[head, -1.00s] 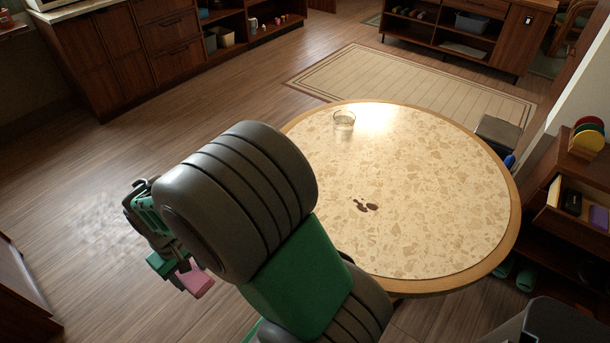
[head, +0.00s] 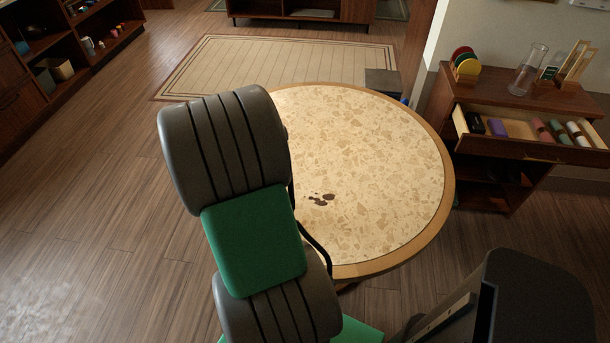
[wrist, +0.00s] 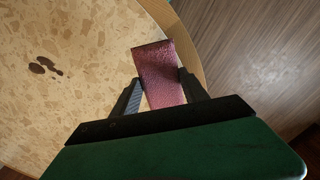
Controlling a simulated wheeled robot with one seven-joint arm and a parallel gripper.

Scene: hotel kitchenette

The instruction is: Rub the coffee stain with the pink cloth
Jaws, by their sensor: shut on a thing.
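The coffee stain (head: 321,199) is a few dark brown spots on the speckled round table (head: 390,150), near its middle. It also shows in the wrist view (wrist: 45,66), left of my gripper. The pink cloth (wrist: 158,72) is between the fingers of my gripper (wrist: 155,90), which is shut on it. The cloth is over the table near its wooden rim, apart from the stain. I cannot tell whether it touches the top. In the head view my arm hides the gripper and the cloth.
An open drawer (head: 545,152) with rolled cloths and small items is at the right, in a wooden cabinet (head: 480,180). Coasters (head: 465,62) and a glass carafe (head: 527,72) stand on it. A rug (head: 280,65) lies behind the table. The tabletop right of the stain is clear.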

